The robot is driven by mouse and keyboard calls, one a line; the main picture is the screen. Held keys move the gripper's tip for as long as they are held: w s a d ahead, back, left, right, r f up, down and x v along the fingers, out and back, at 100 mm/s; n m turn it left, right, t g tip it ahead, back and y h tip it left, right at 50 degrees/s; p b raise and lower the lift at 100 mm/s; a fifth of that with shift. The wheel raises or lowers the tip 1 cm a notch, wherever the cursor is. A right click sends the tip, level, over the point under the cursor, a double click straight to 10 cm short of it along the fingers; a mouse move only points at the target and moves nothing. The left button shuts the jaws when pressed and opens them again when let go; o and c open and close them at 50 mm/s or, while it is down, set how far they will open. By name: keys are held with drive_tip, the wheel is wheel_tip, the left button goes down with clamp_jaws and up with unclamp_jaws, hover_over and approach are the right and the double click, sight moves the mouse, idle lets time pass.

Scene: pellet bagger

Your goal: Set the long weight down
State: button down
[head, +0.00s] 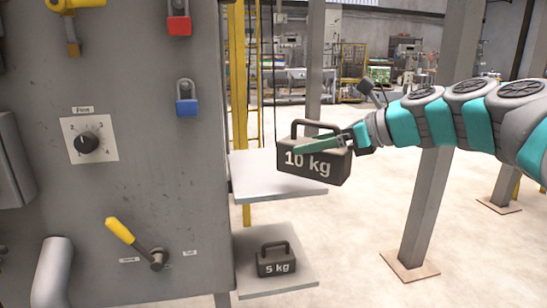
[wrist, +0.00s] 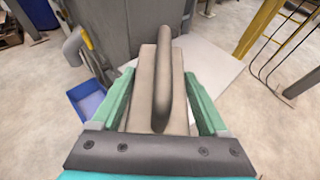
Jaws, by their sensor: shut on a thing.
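The long dark weight marked 10 kg (head: 314,167) is upright in the head view, with its handle on top. My gripper (head: 300,148) is shut on its body from the right, one green finger along the near face. In the wrist view my gripper (wrist: 160,92) has a finger on each side of the weight (wrist: 146,78). The weight overlaps the right part of the upper pale shelf (head: 258,178); I cannot tell whether it touches it. A smaller 5 kg weight (head: 276,262) stands on the lower shelf (head: 290,280).
A grey machine cabinet (head: 130,200) stands left of the shelves, with a dial (head: 86,142), a yellow-handled lever (head: 135,242), and red (head: 179,24) and blue (head: 187,106) padlocks. A grey post (head: 430,200) rises at right. A blue bin (wrist: 88,100) lies below left in the wrist view.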

drive_tip(key=shift+w+a+f, duration=0.8)
drive_tip(key=shift+w+a, duration=0.8)
drive_tip(key=shift+w, duration=0.4)
drive_tip(key=shift+w+a+f, duration=0.8)
drive_tip(key=shift+w+a, duration=0.8)
drive_tip(key=shift+w, duration=0.45)
drive_tip(key=shift+w+a+f, duration=0.8)
drive_tip(key=shift+w+a, duration=0.8)
drive_tip(key=shift+w, duration=0.4)
unclamp_jaws()
drive_tip(key=shift+f, duration=0.15)
drive_tip(key=v, duration=1.2)
